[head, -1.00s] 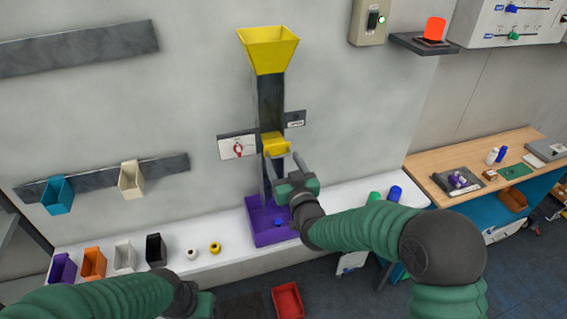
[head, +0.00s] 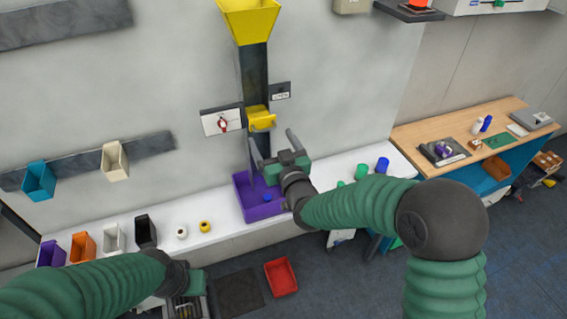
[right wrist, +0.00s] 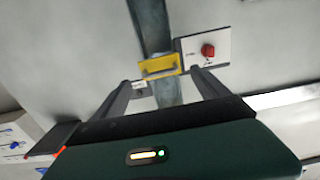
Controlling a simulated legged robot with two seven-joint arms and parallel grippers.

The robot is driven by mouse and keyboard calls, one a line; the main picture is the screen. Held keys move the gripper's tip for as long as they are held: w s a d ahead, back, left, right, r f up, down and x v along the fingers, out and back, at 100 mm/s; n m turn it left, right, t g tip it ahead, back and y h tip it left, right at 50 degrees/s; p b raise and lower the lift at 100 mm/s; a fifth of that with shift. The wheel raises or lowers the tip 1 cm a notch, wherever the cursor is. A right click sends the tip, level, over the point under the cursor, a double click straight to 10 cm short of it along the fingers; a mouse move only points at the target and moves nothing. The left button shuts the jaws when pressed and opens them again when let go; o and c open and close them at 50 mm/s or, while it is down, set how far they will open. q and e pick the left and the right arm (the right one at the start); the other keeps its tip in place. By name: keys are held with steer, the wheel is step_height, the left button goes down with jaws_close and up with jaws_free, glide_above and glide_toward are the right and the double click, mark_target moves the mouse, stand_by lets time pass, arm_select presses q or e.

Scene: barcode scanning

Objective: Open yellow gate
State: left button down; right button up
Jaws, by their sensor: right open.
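The yellow gate (head: 260,118) is a small yellow block with a handle on the dark vertical chute (head: 253,75) on the wall. It also shows in the right wrist view (right wrist: 159,66), ahead of and between my fingers. My right gripper (head: 273,145) is open and empty, a little below the gate and apart from it in the head view. My left gripper (head: 186,308) is low at the bottom edge of the head view; its fingers are too unclear to judge.
A yellow funnel (head: 249,20) tops the chute and a purple bin (head: 262,207) stands below it. A panel with a red dial (head: 221,121) is left of the gate, an OPEN sign (head: 280,91) right. Small bins and cylinders line the white shelf (head: 215,230). A red tray (head: 281,277) is on the floor.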

steer(key=b+v, duration=0.5)
steer(key=v, duration=0.9)
steer(key=shift+s, duration=0.25)
steer(key=shift+w+d, duration=0.1)
steer(key=shift+w, duration=0.05)
